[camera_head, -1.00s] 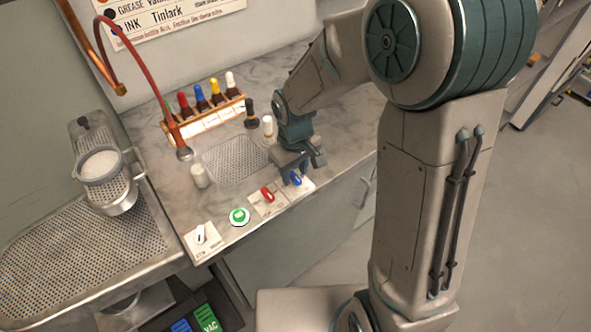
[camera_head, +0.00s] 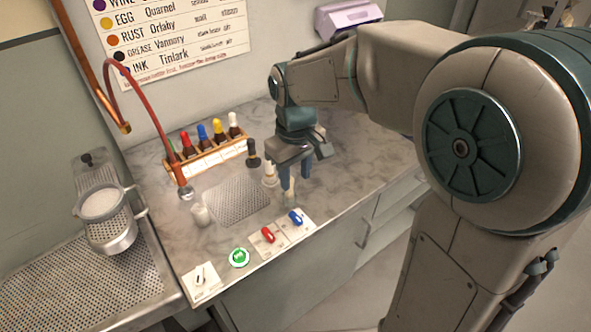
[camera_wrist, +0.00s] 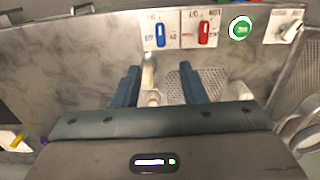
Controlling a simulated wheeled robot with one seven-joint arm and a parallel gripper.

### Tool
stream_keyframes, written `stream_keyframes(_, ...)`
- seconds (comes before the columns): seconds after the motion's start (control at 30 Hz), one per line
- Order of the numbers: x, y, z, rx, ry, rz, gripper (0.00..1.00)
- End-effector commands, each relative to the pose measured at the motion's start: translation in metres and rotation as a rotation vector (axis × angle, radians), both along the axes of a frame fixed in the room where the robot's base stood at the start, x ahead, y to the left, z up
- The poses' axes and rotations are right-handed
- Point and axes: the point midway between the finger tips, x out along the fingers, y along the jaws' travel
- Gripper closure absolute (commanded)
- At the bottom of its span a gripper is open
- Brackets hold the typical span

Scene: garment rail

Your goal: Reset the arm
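My gripper (camera_head: 294,190) hangs over the marble counter, fingers pointing down, behind the red and blue switches. Its two blue fingers stand apart in the wrist view (camera_wrist: 165,90), with a clear gap between them. A slim cream object (camera_wrist: 149,75) shows in that gap, nearer the left finger; it also shows below the gripper in the head view (camera_head: 289,190). Whether it touches a finger I cannot tell. The upper arm fills the right of the head view.
A rack of colour-topped bottles (camera_head: 208,150), a dark-topped bottle (camera_head: 253,154) and a white bottle (camera_head: 270,176) stand behind and left. A perforated plate (camera_head: 236,200), red switch (camera_head: 268,235), blue switch (camera_head: 296,217) and green button (camera_head: 239,257) are nearby. A red hose (camera_head: 160,115) arches at left.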

Motion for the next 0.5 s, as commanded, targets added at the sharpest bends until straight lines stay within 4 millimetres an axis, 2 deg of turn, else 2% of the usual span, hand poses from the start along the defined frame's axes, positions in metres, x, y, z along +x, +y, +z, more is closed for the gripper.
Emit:
stream_keyframes(0.13, 0.0003, -0.0001, 0.0066, 0.0, -0.002, 0.0, 0.62)
stream_keyframes(0.5, 0.0002, -0.0002, 0.0065, 0.0, -0.001, 0.0, 0.62)
